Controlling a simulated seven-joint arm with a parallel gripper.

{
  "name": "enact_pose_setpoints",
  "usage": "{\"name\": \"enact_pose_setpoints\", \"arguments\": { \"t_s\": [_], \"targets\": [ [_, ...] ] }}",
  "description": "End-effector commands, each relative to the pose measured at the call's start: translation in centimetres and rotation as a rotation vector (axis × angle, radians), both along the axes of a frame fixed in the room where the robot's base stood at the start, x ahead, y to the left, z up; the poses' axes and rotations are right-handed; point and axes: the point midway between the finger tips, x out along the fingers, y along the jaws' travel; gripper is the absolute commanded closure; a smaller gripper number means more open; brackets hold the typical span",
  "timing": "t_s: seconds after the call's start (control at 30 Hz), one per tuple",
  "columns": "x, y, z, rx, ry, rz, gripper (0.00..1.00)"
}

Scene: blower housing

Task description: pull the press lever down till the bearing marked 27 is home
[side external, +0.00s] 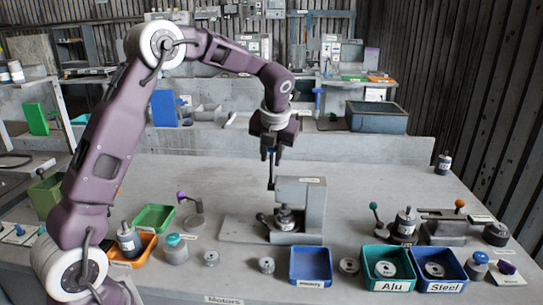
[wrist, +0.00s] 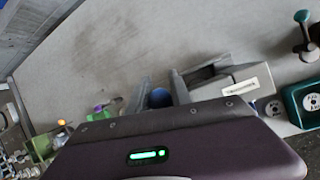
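The press (side external: 312,208) is a grey block frame on a flat base in the middle of the bench. Whether the fingers press on the knob is not clear. A metal bearing-like part (side external: 285,217) sits under the press head; its mark is too small to read. The press also shows in the wrist view (wrist: 222,82).
A blue bin (side external: 311,280), a teal "Alu" bin (side external: 388,285) and a blue "Steel" bin (side external: 442,287) line the front. A fixture with a teal-knobbed lever (side external: 376,222) stands to the right. Green (side external: 153,234) and orange bins are left. The bench behind the press is clear.

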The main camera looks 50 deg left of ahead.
Motion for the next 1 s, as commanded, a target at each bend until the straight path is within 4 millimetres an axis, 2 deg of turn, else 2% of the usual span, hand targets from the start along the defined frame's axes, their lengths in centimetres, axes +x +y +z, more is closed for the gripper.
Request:
{"name": "enact_pose_setpoints", "arguments": {
  "t_s": [0.03,0.07,1.0],
  "targets": [
    [-0.01,0.0,0.02,0.0,0.0,0.0,0.95],
    [-0.01,0.0,0.02,0.0,0.0,0.0,1.0],
    [-0.02,-0.02,0.07,0.0,0.0,0.001,1.0]
  ]
}}
